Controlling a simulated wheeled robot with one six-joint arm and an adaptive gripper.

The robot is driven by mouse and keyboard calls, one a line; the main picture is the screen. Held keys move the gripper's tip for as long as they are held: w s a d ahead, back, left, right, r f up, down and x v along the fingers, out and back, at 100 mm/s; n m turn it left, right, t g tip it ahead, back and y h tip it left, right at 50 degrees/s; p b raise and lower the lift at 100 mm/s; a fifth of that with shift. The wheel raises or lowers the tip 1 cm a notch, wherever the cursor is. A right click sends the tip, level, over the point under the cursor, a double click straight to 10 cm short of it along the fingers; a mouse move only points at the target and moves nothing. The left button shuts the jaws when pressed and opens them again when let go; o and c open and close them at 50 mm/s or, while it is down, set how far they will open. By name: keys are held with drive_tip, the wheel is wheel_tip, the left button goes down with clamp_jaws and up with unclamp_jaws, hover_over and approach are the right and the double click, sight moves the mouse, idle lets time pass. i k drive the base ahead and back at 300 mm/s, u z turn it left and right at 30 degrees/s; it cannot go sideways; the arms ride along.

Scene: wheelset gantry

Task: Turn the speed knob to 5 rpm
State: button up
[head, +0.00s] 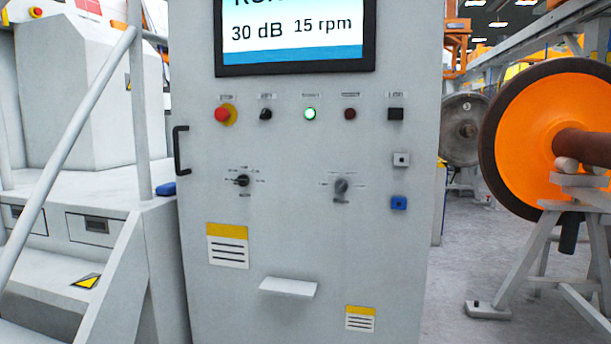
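A grey control cabinet (300,215) stands in the middle of the head view. Two rotary knobs sit on its front: a black knob (242,181) at the left and a grey knob (341,187) at the right, each with small markings around it. The labels are too small to read, so I cannot tell which is the speed knob. The screen (295,32) at the top reads 30 dB and 15 rpm; its upper line is cut off. My gripper is not in view.
A small shelf (288,288) juts out below. Stairs with a handrail (70,150) stand left. An orange wheel (540,120) on a stand is right.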

sight(341, 185)
drive_tip(key=k, duration=0.5)
drive_tip(key=u, duration=1.8)
drive_tip(key=i, duration=1.05)
drive_tip(key=z, duration=1.85)
